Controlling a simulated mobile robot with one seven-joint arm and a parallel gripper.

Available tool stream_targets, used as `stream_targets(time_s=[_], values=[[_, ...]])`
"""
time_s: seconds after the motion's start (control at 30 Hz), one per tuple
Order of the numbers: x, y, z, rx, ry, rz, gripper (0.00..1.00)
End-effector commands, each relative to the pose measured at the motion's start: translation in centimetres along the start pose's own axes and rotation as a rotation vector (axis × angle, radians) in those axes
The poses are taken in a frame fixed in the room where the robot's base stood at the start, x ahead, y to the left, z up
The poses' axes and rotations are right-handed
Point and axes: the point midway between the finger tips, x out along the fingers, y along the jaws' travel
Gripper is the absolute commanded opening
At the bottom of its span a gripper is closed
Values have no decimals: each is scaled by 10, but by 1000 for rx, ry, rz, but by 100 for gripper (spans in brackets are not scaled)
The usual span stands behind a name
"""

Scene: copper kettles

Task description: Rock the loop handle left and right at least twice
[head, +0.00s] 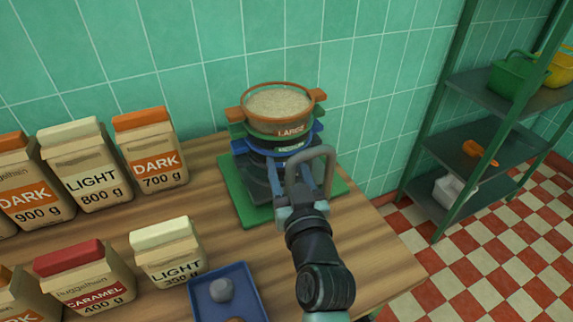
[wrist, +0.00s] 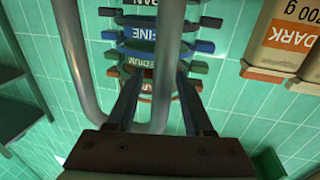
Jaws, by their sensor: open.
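A stack of round sieves (head: 282,128) with labels LARGE and MEDIUM stands on a dark base at the wall. The top orange sieve (head: 248,96) holds pale grains. A grey loop handle (head: 327,155) rises at the front of the stack. It shows as two grey tubes in the wrist view (wrist: 75,55). My gripper (head: 302,182) is at the handle, its fingers open. In the wrist view my gripper (wrist: 160,78) has one tube between its two fingers, with gaps visible. The stack's labels PAN and FINE show beyond it. My gripper hides part of the base.
A green mat (head: 237,190) lies under the stack on the wooden counter (head: 380,245). Several labelled bags (head: 85,170) stand at left. A blue tray (head: 205,300) with a round grey item is at front. A dark shelf rack (head: 485,90) stands right, over a checkered floor.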

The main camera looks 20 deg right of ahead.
Motion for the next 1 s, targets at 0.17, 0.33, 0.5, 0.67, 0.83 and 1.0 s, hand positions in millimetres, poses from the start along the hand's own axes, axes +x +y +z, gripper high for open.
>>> stream_targets(time_s=[0.17,0.33,0.5,0.67,0.83,1.0], values=[[1,0,0,0,0,0,52],[1,0,0,0,0,-1,36],[1,0,0,0,0,-1,5],[0,0,0,0,0,0,0],[0,0,0,0,0,0,0],[0,0,0,0,0,0,0]])
